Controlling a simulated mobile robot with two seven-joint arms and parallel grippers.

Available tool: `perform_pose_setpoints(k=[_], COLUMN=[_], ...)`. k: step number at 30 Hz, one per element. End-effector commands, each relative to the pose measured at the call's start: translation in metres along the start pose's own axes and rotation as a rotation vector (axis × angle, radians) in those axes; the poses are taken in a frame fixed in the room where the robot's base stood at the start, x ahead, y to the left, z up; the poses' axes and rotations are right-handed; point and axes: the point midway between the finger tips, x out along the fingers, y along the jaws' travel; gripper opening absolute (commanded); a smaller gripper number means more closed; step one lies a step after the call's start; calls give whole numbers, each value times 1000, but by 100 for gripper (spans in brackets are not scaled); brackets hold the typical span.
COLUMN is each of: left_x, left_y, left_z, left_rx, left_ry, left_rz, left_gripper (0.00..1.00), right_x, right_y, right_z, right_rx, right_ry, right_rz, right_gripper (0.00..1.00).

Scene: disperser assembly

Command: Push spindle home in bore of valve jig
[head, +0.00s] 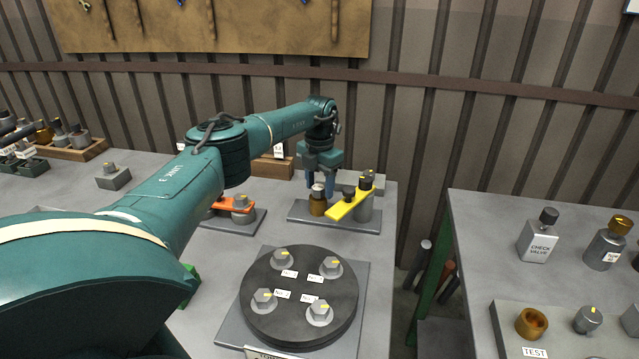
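The valve jig (297,213) is a flat grey plate at the back right of the bench. On it stands a brass-brown body (317,208) with a pale-topped piece (318,188) sticking up from it, which looks like the spindle. How deep it sits in the bore cannot be told. My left gripper (320,188) points down at this piece, its blue fingers spread to either side. Whether they touch it is unclear at this size. A yellow clamp bar (348,205) and a grey post (364,208) stand just right of it. My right gripper is out of view.
A dark round turntable (299,294) with several hex-based knobs is in front of the jig. An orange-clamped fixture (236,206) is left of the jig. A second table (480,235) on the right, past a gap, holds a check valve block (537,241) and other parts.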

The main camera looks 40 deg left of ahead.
Motion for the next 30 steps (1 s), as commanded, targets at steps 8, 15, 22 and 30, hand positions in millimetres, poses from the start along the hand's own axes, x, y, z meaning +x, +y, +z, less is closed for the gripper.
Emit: perform_pose_setpoints(k=[8, 15, 22, 30], left_x=[1, -17, -71, -119], left_y=[0, 0, 0, 0], left_z=[0, 1, 1, 0], left_rx=[0, 2, 0, 0], left_ry=[2, -4, -5, -2], left_rz=[0, 0, 0, 0], left_gripper=[54, 54, 54, 54], right_x=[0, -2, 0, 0], right_y=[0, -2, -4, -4], right_z=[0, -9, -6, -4], right_rx=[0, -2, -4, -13], right_ry=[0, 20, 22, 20], right_rz=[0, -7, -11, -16], right_gripper=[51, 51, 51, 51])
